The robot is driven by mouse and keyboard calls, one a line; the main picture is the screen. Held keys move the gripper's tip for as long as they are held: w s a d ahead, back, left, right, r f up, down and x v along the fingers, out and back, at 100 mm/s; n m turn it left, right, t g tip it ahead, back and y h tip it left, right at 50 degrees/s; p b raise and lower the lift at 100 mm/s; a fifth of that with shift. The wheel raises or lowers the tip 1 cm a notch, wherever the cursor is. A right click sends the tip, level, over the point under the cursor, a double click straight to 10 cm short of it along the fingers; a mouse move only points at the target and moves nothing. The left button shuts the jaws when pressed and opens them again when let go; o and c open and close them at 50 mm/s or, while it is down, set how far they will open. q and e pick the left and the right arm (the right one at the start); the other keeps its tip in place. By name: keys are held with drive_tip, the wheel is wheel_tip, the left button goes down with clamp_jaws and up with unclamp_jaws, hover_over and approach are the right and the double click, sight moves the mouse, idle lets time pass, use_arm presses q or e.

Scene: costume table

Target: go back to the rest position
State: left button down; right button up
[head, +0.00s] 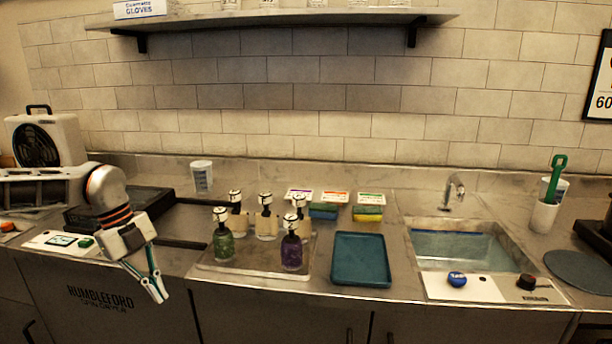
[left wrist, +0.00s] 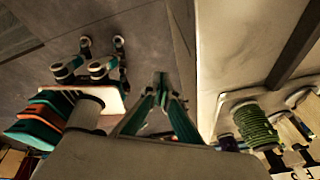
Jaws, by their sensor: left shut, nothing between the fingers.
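My left gripper (head: 158,291) hangs at the left in the head view, fingers pointing down in front of the counter's front edge, left of the pump bottles. Its two teal fingers come together at the tips, and nothing is between them. In the left wrist view the closed fingertips (left wrist: 160,78) show over grey floor.
Several pump bottles stand on a tray (head: 206,268), including a green one (head: 223,243) and a purple one (head: 291,251). A teal tray (head: 361,260) and a sink (head: 460,247) lie further right. A fan unit (head: 45,140) stands back left. Space before the counter looks clear.

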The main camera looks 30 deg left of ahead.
use_arm(q)
drive_tip(key=w+d+f+n+t+h+p, duration=0.2)
drive_tip(key=d+f+t+h, duration=0.3)
drive_tip(key=d, duration=0.8)
drive_tip(key=w+d+f+n+t+h+p, duration=0.15)
drive_tip(key=d+f+t+h, duration=0.35)
drive_tip(key=d, duration=0.8)
drive_tip(key=s+d+f+n+y+p, duration=0.1)
drive_tip(key=s+d+f+n+y, duration=0.3)
drive_tip(key=f, duration=0.5)
drive_tip(key=s+d+f+n+y+p, duration=0.1)
drive_tip(key=s+d+f+n+y, duration=0.3)
drive_tip(key=s+f+n+y, duration=0.3)
wheel_tip(320, 180, down, 2)
drive_tip(key=shift+s+f+n, duration=0.1)
drive_tip(key=shift+s+n, duration=0.35)
drive_tip(key=shift+s, duration=0.5)
use_arm(e)
drive_tip(key=s+r, duration=0.1)
drive_tip(key=a+r, duration=0.1)
drive_tip(key=r, duration=0.1)
drive_tip(key=shift+s+a+g, duration=0.1)
drive_tip(key=shift+s+g, duration=0.2)
drive_tip(key=shift+s, duration=0.05)
